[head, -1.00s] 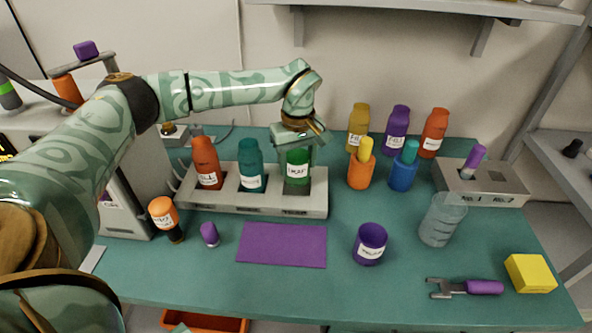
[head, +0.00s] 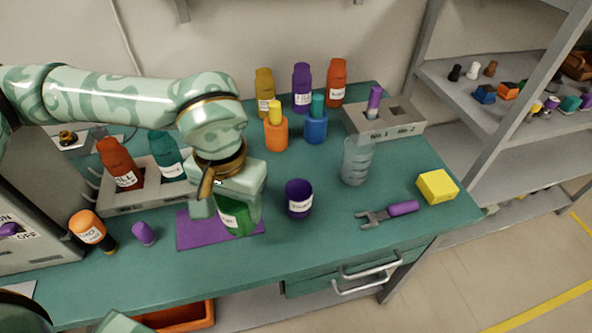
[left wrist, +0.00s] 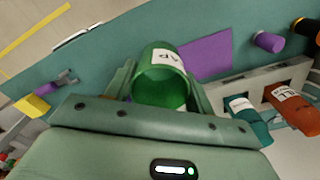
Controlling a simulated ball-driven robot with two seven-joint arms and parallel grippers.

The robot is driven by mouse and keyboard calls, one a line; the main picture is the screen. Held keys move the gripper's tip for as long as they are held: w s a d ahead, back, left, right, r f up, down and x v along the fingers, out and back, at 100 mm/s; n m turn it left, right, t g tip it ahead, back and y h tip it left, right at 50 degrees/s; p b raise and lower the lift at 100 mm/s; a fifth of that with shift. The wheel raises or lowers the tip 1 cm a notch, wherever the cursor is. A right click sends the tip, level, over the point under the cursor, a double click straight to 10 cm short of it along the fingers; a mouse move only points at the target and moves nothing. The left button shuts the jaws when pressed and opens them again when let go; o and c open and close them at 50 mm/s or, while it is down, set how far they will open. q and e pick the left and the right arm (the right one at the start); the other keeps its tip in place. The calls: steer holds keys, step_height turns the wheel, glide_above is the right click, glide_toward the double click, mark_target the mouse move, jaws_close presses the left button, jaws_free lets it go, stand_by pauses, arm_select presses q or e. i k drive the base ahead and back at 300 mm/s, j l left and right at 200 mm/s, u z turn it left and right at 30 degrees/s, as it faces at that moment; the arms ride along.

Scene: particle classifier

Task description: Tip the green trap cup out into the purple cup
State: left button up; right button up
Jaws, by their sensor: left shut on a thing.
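My left gripper (head: 229,200) is shut on the green trap cup (head: 237,219). It holds the cup over the purple mat (head: 191,234), just left of the purple cup (head: 299,203), tilted a little. The left wrist view shows the green cup (left wrist: 165,58) between the fingers, its open mouth facing the camera. I cannot make out any contents. The purple cup stands upright on the bench with its mouth open and a white label on its side. The two cups are apart in the head view. My right gripper is not in view.
A clear beaker (head: 356,161) stands right of the purple cup. A fork-like tool (head: 388,213) and a yellow block (head: 437,187) lie further right. Orange (head: 276,134) and blue (head: 315,127) holders stand behind. A grey rack (head: 108,203) with two bottles is at left.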

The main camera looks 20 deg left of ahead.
mark_target(298, 191)
steer(key=j+z, duration=0.45)
steer(key=z, duration=0.3)
steer(key=k+j+z, duration=0.1)
steer(key=j+z, duration=0.25)
steer(key=l, duration=0.1)
